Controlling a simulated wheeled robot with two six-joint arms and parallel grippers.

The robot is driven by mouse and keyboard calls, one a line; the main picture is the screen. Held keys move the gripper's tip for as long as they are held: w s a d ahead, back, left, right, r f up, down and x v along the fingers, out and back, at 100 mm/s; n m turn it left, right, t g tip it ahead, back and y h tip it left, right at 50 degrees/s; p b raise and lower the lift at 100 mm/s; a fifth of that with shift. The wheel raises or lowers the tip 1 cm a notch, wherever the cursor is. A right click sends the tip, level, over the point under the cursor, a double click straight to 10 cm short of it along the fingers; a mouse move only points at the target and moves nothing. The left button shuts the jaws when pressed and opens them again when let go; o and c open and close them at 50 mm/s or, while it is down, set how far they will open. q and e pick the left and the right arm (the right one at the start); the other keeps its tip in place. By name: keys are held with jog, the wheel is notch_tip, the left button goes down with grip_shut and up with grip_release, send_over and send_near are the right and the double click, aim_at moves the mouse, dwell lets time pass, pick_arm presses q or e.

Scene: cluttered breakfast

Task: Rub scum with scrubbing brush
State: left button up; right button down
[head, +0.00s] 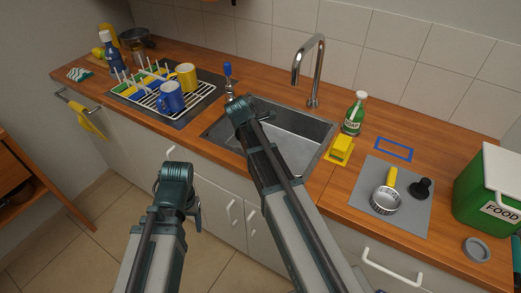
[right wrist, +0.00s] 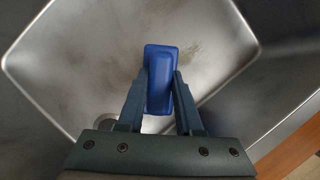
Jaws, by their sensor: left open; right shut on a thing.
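My right gripper (right wrist: 160,90) is shut on a blue block-like piece, the scrubbing brush (right wrist: 159,75), inside or just above the steel sink. The brush's underside is hidden, so I cannot tell whether it touches the basin. A faint brownish smear of scum (right wrist: 191,54) shows on the basin floor just right of the brush's upper end. In the head view my right gripper (head: 242,112) is over the left side of the sink (head: 300,130), its fingers hidden. My left gripper (head: 177,185) is open and empty, in front of the counter and apart from everything.
A dish rack (head: 155,101) with mugs stands left of the sink. A tall faucet (head: 316,75) rises behind it. A yellow sponge (head: 341,146) and green soap bottle (head: 354,115) are at its right. A grey mat (head: 370,210) and green food bin (head: 485,195) lie farther right.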

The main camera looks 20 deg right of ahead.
jog(key=shift+s+d, duration=0.45)
jog(key=shift+s, duration=0.1)
jog(key=shift+s+d+f, duration=0.1)
jog(key=shift+s+d, duration=1.05)
jog(key=shift+s, duration=0.3)
jog(key=shift+s+d, duration=0.1)
jog(key=shift+s+d, duration=1.1)
jog(key=shift+s, duration=0.2)
notch_tip(320, 180, up, 6)
jog(key=p, duration=0.6)
jog(key=shift+w, duration=0.1)
